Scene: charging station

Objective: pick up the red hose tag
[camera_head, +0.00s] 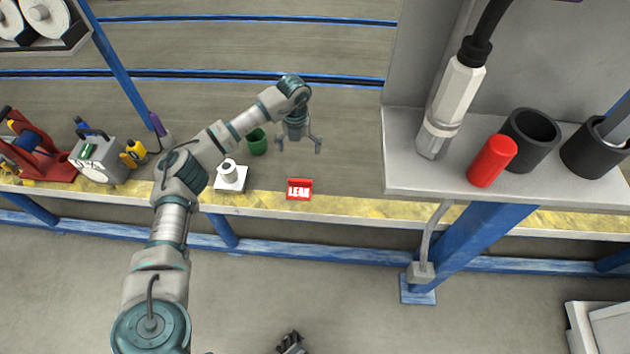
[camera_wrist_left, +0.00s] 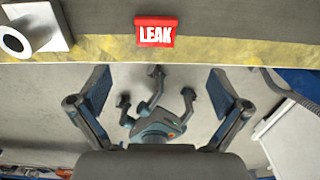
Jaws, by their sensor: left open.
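The red hose tag (camera_head: 299,189) with white "LEAK" lettering lies on the yellow front strip of the bench. It also shows at the top of the left wrist view (camera_wrist_left: 155,32), beyond the fingers. My left gripper (camera_head: 299,147) is open and empty, with its fingers spread apart. It appears behind and above the tag in the head view, not touching it. Part of my right gripper (camera_head: 290,343) shows at the bottom edge of the head view.
A white block with a round hole (camera_head: 231,175) and a green cup (camera_head: 257,141) stand left of the tag. A raised grey shelf (camera_head: 410,165) at the right holds a red cylinder (camera_head: 491,161) and black cups (camera_head: 530,139). The bench right of the tag is clear.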

